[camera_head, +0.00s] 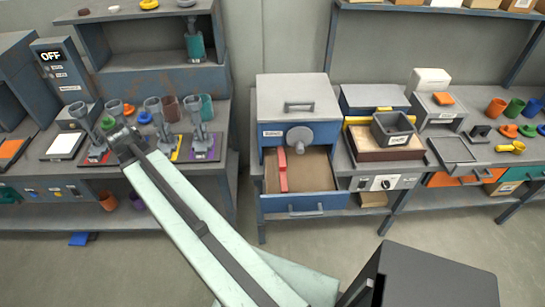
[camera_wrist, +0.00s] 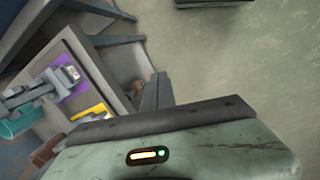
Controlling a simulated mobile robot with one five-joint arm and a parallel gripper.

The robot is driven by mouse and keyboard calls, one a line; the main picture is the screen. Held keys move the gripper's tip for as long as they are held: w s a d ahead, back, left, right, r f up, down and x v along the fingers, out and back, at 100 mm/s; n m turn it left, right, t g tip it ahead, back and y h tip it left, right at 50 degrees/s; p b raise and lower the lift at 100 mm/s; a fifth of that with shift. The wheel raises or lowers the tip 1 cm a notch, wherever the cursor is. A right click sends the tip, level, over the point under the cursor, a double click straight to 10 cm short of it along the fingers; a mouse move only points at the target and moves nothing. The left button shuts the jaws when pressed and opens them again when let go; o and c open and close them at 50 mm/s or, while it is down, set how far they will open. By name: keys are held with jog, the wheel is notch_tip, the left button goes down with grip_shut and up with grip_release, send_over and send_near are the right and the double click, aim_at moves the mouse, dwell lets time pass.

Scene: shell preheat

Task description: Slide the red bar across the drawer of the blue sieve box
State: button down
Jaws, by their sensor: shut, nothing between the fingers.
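The blue sieve box (camera_head: 267,129) stands on the bench right of centre in the head view, with a grey lid, a handle on top and a round grey knob in front. Its drawer (camera_head: 318,203) is pulled out and shows a brown bottom. The red bar (camera_head: 282,172) runs front to back near the drawer's left side. My gripper (camera_head: 120,138) is far to the left of the box, by the left bench, shut and empty. The box, drawer and bar do not show in the wrist view.
The left bench holds several grey stands on coloured mats (camera_head: 204,148), with cups and an OFF panel (camera_head: 51,57) nearby. A grey bin (camera_head: 392,129) on a brown block stands right of the box. A floor gap separates the benches.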

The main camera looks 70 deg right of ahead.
aim_at(282, 163)
jog(key=w+a+y, duration=0.1)
jog(key=w+a, duration=0.1)
jog(key=a, duration=0.8)
jog(key=w+a, duration=0.2)
jog(key=a, duration=0.7)
jog(key=s+d+r+n+g+h+p, duration=0.1)
jog(key=s+d+n, duration=0.2)
jog(key=d, duration=1)
jog(key=s+d+r+n+h+p, duration=0.1)
jog(key=s+d+n, duration=0.2)
jog(key=d, duration=1)
jog(key=s+d+r+m+g, duration=0.1)
jog(key=s+d+r, duration=0.1)
jog(key=s+d, duration=0.85)
jog(key=s+d+m+g+p, duration=0.1)
jog(key=s+d+m, duration=0.1)
jog(key=s+d, duration=0.7)
jog(key=s+d+f+b, duration=0.3)
jog(key=s+f+b, duration=0.4)
jog(key=f+b, duration=0.1)
jog(key=shift+d+f+y+b, duration=0.3)
jog(key=shift+f+b, duration=0.1)
jog(key=shift+b, duration=0.25)
